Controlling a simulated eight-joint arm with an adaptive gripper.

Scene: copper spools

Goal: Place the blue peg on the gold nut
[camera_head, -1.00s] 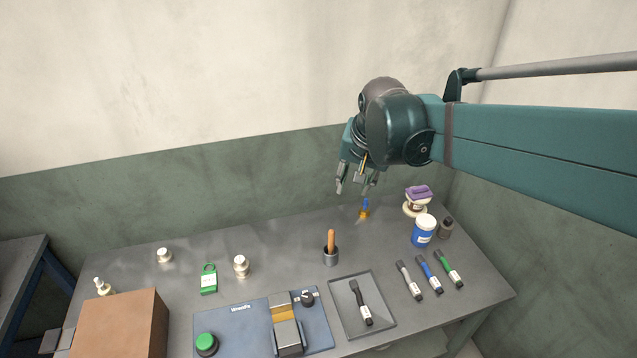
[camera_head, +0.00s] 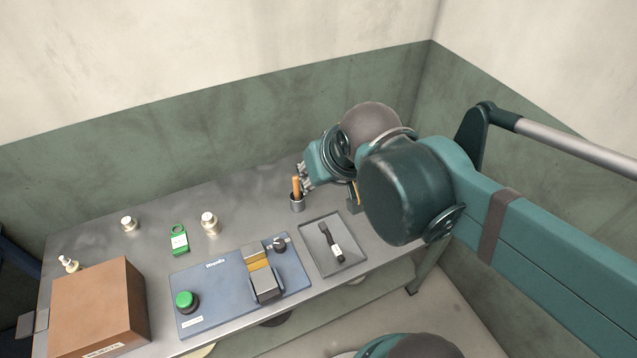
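My gripper (camera_head: 307,179) is low over the right part of the bench, beside the wooden-handled tool in its metal cup. My own wrist and arm hide most of it, so I cannot tell how far its fingers are apart or whether they hold anything. The blue peg and the gold nut do not show now; my arm covers that part of the bench. One second ago a small blue piece showed at a gold piece on the bench, below my gripper.
The metal cup (camera_head: 297,203) stands close to my gripper.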

